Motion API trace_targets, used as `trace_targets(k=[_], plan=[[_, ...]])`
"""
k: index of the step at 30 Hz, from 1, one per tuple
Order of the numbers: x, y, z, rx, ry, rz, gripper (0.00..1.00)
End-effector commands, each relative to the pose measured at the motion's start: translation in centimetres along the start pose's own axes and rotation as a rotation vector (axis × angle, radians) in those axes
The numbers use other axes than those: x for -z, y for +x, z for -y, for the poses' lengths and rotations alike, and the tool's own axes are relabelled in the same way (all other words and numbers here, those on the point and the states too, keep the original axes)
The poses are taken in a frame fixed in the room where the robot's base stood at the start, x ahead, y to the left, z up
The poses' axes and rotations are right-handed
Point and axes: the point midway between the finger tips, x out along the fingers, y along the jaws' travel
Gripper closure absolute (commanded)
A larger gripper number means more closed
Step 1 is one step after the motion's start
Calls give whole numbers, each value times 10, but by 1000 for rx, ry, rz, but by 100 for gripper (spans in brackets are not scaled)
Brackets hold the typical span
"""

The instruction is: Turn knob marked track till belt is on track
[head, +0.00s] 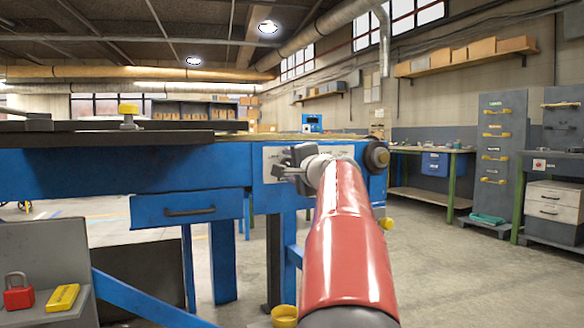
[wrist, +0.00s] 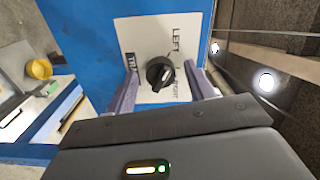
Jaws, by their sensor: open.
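The black knob (wrist: 160,73) sits on a white label plate (wrist: 188,30) on a blue panel in the wrist view. The plate reads LEFT, partly hidden TRA letters, and a word mostly covered by my finger. My gripper (wrist: 161,68) is open, with one finger on each side of the knob. I cannot tell whether the fingers touch it. In the head view my gripper (head: 292,161) is at the plate (head: 271,165) on the blue machine (head: 110,165), and the knob is hidden behind it. I cannot clearly make out the belt or its track.
A dark round part (head: 377,155) sticks out at the machine's right end. A blue drawer (head: 188,209) hangs under the frame. A red padlock (head: 18,292) and a yellow object (head: 62,298) lie on a grey shelf at lower left. The floor (head: 440,262) to the right is clear.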

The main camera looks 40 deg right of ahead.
Motion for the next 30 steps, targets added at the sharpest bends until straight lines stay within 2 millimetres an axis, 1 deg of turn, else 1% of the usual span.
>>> trace_targets(k=[2, 5, 8, 12, 15, 18, 22, 30], plan=[[0, -1, 0, 1, 0, -1, 46], [0, -7, 0, 1, 0, -1, 46], [0, -21, 0, 2, 0, -2, 46], [0, -46, 0, 2, 1, -2, 46], [0, -62, 0, 1, 0, -1, 46], [0, -72, 0, 1, 0, -1, 46], [0, -78, 0, 0, 0, 0, 46], [0, -78, 0, 0, 0, 0, 46]])
